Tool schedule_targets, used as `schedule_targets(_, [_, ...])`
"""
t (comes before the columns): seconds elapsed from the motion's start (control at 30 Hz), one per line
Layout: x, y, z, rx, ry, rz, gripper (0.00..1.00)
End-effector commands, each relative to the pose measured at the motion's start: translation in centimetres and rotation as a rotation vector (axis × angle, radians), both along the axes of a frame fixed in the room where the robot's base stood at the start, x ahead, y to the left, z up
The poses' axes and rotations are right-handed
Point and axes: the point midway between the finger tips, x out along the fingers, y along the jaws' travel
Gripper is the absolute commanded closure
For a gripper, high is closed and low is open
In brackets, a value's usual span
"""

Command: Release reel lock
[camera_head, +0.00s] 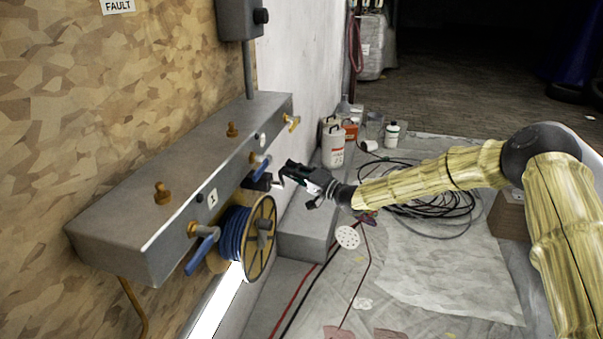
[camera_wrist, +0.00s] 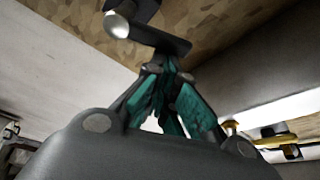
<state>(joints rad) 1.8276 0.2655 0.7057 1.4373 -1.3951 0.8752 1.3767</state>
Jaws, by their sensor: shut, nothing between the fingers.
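The reel (camera_head: 260,238), wound with blue hose (camera_head: 234,232), is mounted below the grey wall box, its spoked yellow-brown face turned right. A small black part (camera_head: 258,182) sticks out just above the reel; it looks like the lock, but I cannot be sure. My gripper (camera_head: 281,177) is just right of this part, with its fingers closed and empty. In the wrist view, the teal-padded fingers (camera_wrist: 165,68) meet just below a dark bar with a pale rounded end (camera_wrist: 117,25). I cannot tell whether they touch it.
The long grey box (camera_head: 180,165) on the wall carries blue-handled valves (camera_head: 202,249) and brass fittings. A grey ledge (camera_head: 306,225) is below my gripper. Bottles (camera_head: 333,145) and a coil of black cable (camera_head: 430,200) lie further back. The sheeted floor (camera_head: 450,275) at right is mostly clear.

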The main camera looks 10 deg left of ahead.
Motion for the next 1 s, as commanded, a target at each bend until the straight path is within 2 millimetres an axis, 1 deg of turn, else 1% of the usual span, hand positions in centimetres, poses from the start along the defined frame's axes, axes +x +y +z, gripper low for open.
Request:
schedule_targets(0.03, [-0.4,0.5,-0.3,-0.007,-0.032,0.007,1.00])
schedule_targets(0.13, [-1.0,0.8,-0.4,-0.022,-0.120,0.010,1.00])
schedule_targets(0.4, [-2.3,1.0,-0.5,-0.059,-0.361,0.009,1.00])
schedule_targets(0.6, [-3.1,1.1,-0.6,-0.080,-0.503,0.009,1.00])
schedule_targets(0.67, [-3.3,1.0,-0.7,-0.085,-0.532,0.007,1.00])
schedule_targets(1.0, [-3.8,1.1,-0.9,-0.084,-0.523,0.007,1.00])
